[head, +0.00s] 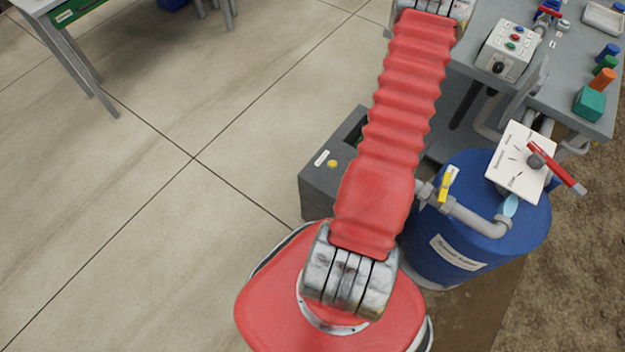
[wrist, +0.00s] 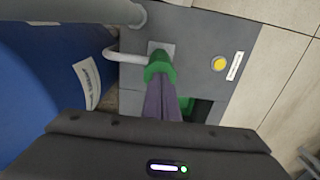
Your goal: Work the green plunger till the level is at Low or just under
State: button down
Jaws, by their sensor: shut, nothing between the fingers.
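The green plunger (wrist: 160,66) shows in the wrist view as a green cap on a pale square plate on the grey box (wrist: 206,28). My gripper (wrist: 160,84) is shut and empty, with its fingertips right at the cap's near side. They overlap it in the picture, and I cannot tell whether they touch it. In the head view my own arm hides the plunger and my gripper. No level mark reading Low can be made out in either view.
The grey box also shows in the head view (head: 312,188), with a yellow button (head: 332,163). The blue tank (head: 430,245) stands close beside it, with pipes and a yellow-handled valve (head: 447,184). A control box (head: 506,50) sits on the grey bench.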

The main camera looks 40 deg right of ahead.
jog(key=shift+r, duration=0.1)
notch_tip(320, 180, up, 6)
jog(key=shift+r, duration=0.25)
dwell(0.8)
jog(key=shift+f, duration=0.15)
dwell(0.4)
jog(key=shift+f, duration=3.2)
jog(key=shift+r, duration=0.1)
notch_tip(320, 180, up, 6)
jog(key=shift+r, duration=0.25)
jog(key=shift+f, duration=0.15)
